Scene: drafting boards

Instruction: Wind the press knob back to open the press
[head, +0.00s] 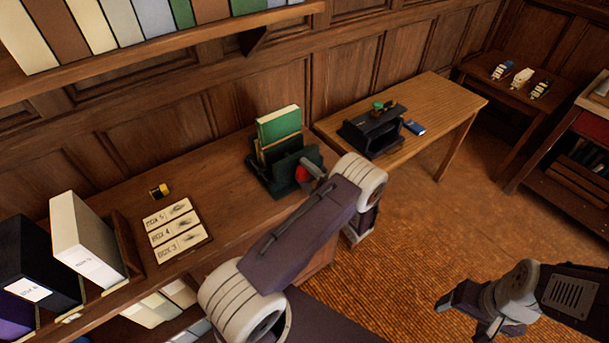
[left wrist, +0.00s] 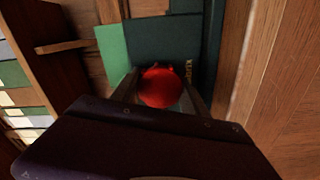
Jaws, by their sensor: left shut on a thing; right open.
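The dark green press (head: 262,178) stands on the brown desk, with a green book (head: 279,126) upright in it. Its red knob (head: 302,173) faces the right side of the picture. My left gripper (head: 308,172) is shut on the red knob. In the left wrist view the round knob (left wrist: 160,88) sits between the two fingers, with the dark green press (left wrist: 165,40) behind it. My right gripper (head: 452,303) is open and empty over the floor, away from the desk. My left forearm hides part of the desk's front.
Label cards (head: 173,230) and a small black-and-yellow item (head: 159,191) lie left of the press. Binders (head: 85,240) stand at far left. A second table (head: 440,105) holds a black device (head: 372,132) and a blue item (head: 414,128). The floor at right is open.

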